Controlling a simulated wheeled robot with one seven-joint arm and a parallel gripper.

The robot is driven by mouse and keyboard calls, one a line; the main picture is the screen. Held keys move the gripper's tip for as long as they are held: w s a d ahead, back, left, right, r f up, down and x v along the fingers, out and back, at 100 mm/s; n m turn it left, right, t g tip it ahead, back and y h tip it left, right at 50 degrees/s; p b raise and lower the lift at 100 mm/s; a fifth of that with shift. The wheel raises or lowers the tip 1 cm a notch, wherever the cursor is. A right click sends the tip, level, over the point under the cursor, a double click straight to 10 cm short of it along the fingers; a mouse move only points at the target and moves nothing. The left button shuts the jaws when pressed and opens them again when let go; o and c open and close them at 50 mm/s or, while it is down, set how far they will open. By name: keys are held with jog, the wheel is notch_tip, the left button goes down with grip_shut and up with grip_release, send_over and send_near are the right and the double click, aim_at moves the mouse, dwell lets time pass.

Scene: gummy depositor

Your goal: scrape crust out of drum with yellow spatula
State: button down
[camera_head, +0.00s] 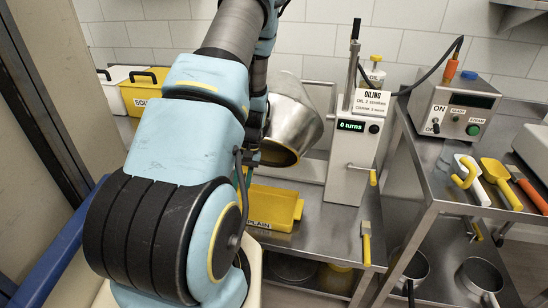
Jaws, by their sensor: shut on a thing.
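The drum (300,115) is a shiny metal vessel, tilted with its mouth toward me and low. A dull yellow-brown surface shows inside its mouth; I cannot tell how much of it is crust. My gripper (249,157) is mostly hidden behind my own arm, at the left edge of the drum's mouth. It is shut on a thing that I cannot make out. Whether it touches the drum is hidden. No yellow spatula is clear to see in my gripper. A yellow flat-bladed tool (499,180) lies on the right cart; it may be a scoop.
A yellow tray (275,207) lies below the drum. The oiling machine (353,150) stands right of it, showing 0 turns. The right cart (450,190) holds a control box (455,107) and an orange-handled tool (530,188). Yellow and white bins (140,95) stand behind left.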

jog(key=shift+s+a+r, duration=0.1)
jog(key=shift+s+a, duration=0.15)
jog(key=shift+s, duration=0.7)
jog(key=shift+s+a, duration=0.2)
jog(key=shift+s, duration=0.7)
jog(key=shift+w+d+r, duration=0.1)
jog(key=shift+w+d, duration=0.15)
jog(key=shift+w, duration=0.8)
jog(key=shift+w+d+r, duration=0.1)
jog(key=shift+w+d, duration=0.2)
jog(key=shift+w, duration=0.7)
jog(key=shift+w+d, duration=0.25)
jog(key=shift+w, duration=0.8)
jog(key=shift+s+a+r+p, duration=0.1)
jog(key=shift+s+a+p, duration=0.15)
jog(key=shift+s, duration=0.8)
jog(key=shift+s+a+r+p, duration=0.1)
jog(key=shift+s+a, duration=0.2)
jog(key=shift+s, duration=0.7)
jog(key=shift+s+a+r+p, duration=0.1)
jog(key=shift+s+a+p, duration=0.15)
jog(key=shift+s, duration=0.8)
jog(key=shift+w+d, duration=0.2)
jog(key=shift+w, duration=0.6)
jog(key=shift+w+d, duration=0.2)
jog(key=shift+w, duration=0.6)
jog(key=shift+r, duration=0.15)
